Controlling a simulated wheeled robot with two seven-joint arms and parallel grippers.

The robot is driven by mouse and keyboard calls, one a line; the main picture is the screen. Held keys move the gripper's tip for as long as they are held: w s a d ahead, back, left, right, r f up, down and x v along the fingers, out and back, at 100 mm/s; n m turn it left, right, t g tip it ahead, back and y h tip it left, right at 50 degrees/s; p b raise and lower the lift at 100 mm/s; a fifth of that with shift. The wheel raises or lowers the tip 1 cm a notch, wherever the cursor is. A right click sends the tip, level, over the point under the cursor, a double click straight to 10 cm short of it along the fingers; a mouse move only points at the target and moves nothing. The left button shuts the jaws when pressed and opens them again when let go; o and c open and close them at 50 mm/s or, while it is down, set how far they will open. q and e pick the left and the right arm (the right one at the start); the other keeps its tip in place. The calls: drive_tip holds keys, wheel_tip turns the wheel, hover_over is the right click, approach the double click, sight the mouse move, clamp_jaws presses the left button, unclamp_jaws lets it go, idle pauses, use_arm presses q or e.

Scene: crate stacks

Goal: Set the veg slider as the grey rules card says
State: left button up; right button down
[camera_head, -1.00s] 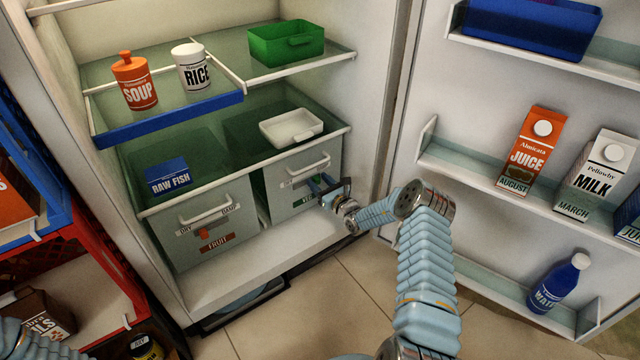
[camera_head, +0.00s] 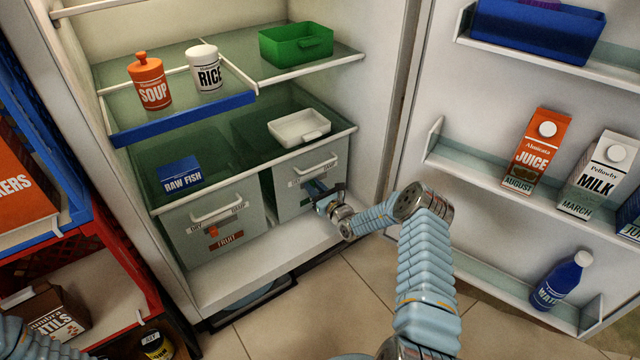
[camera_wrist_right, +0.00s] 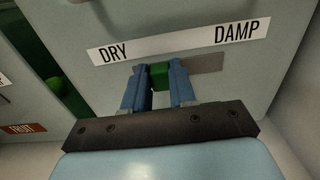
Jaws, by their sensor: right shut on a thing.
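The veg slider (camera_wrist_right: 159,76) is a small green block on the front of the right drawer (camera_head: 288,203). It sits below the white DRY–DAMP strip (camera_wrist_right: 178,42), nearer DRY than DAMP in the right wrist view. My right gripper (camera_wrist_right: 159,88) is shut on it, with one blue finger on each side. In the head view my right gripper (camera_head: 322,200) is at the drawer front and hides the slider. Only part of my left arm shows at the bottom left; its gripper is out of view. I see no grey rules card.
Above are a raw fish box (camera_head: 180,175) and a white tray (camera_head: 300,127). The open fridge door (camera_head: 420,125) stands at right. Floor in front is partly clear.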

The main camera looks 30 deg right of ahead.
use_arm(q)
drive_tip(key=shift+a+r, duration=0.15)
drive_tip(key=shift+a, duration=0.2)
use_arm(e)
drive_tip(key=shift+s+a, duration=0.1)
drive_tip(key=shift+a, duration=0.65)
drive_tip(key=c, duration=0.9)
unclamp_jaws()
drive_tip(key=shift+a, duration=0.1)
use_arm(q)
drive_tip(key=shift+r+p, duration=0.9)
drive_tip(key=shift+p, duration=0.05)
use_arm(e)
drive_tip(key=s, duration=0.4)
drive_tip(key=s+d, duration=0.1)
drive_tip(key=s, duration=0.8)
drive_tip(key=shift+s+d, duration=0.15)
drive_tip(key=shift+s, duration=0.2)
